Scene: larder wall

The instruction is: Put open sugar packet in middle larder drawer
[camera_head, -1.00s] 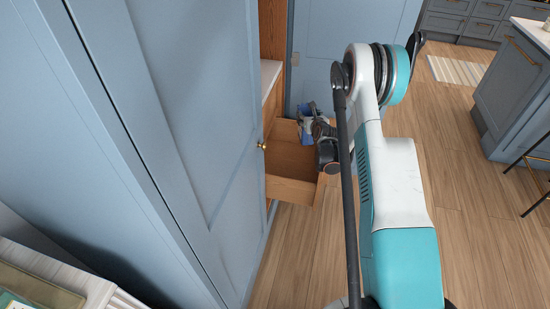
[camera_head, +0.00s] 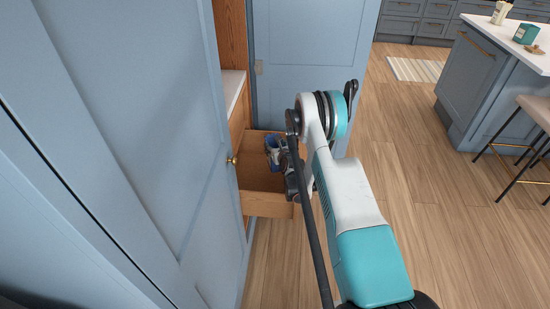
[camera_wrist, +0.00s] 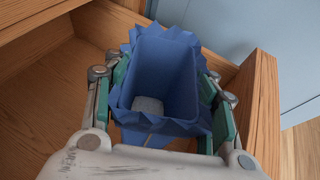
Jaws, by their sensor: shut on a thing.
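The open sugar packet (camera_wrist: 165,72) is a blue paper packet with a jagged open top. In the wrist view I look down into it and see something pale at its bottom. My gripper (camera_wrist: 165,100) is shut on it, with a finger on each side. The wooden larder drawer (camera_head: 268,205) is pulled out. In the wrist view its wooden wall (camera_wrist: 262,105) stands to the right of the packet. The packet is over or inside the drawer; I cannot tell whether it touches the floor of the drawer. In the head view my gripper (camera_head: 277,150) is partly hidden by my arm.
A blue larder door (camera_head: 310,60) stands open behind the drawer. Another blue door (camera_head: 130,150) with a brass knob (camera_head: 232,160) is close on the left. An island (camera_head: 490,85) and a stool (camera_head: 530,115) stand at the right. The wooden floor (camera_head: 420,200) between is clear.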

